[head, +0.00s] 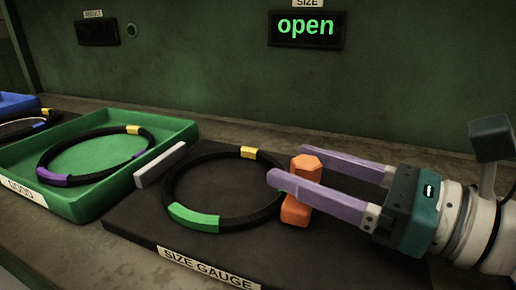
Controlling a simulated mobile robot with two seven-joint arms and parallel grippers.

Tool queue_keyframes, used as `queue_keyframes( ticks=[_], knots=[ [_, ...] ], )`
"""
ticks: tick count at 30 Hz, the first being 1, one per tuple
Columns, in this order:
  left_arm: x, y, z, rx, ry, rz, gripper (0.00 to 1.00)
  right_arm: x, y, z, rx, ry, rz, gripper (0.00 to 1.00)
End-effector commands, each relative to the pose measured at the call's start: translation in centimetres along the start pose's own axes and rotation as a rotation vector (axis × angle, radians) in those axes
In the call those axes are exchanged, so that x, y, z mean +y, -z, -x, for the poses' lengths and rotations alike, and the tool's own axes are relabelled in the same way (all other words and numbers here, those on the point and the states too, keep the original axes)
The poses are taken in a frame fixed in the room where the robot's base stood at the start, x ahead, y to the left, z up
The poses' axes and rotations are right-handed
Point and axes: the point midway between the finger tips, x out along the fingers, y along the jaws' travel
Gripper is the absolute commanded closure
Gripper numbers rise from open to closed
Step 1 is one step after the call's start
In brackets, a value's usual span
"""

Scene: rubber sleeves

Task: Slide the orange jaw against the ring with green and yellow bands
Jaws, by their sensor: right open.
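The black ring with a green band and a yellow band (272,213) lies flat on the dark size gauge board (150,228). The orange jaw (306,165) stands at the ring's right side; I cannot tell whether it touches the ring. My right gripper (280,163) reaches in from the right with two long purple fingers, open. The near finger crosses in front of the jaw and hides its middle; the far finger is behind it. A pale fixed bar (160,164) stands at the ring's left side. My left gripper is not in view.
A green tray (85,204) labelled GOOD stands to the left, holding a ring with purple and yellow bands (55,180). Part of another ring and a blue tray (17,104) show at the far left. The SIZE display (306,28) on the wall reads "open".

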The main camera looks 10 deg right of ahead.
Motion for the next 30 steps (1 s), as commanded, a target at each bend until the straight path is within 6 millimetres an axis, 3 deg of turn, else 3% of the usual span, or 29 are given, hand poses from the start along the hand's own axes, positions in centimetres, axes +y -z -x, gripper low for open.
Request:
queue_keyframes(
  ticks=[9, 27, 30],
  knots=[
    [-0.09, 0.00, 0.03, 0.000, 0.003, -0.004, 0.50, 0.02, 0.05, -0.28, 0.001, 0.000, 0.000, 0.33],
    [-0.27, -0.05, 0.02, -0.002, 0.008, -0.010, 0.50, 0.02, 0.03, -0.25, 0.000, 0.000, 0.000, 1.00],
    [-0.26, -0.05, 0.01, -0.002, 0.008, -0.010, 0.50, 0.02, 0.02, -0.25, 0.000, 0.000, 0.000, 1.00]
  ],
)
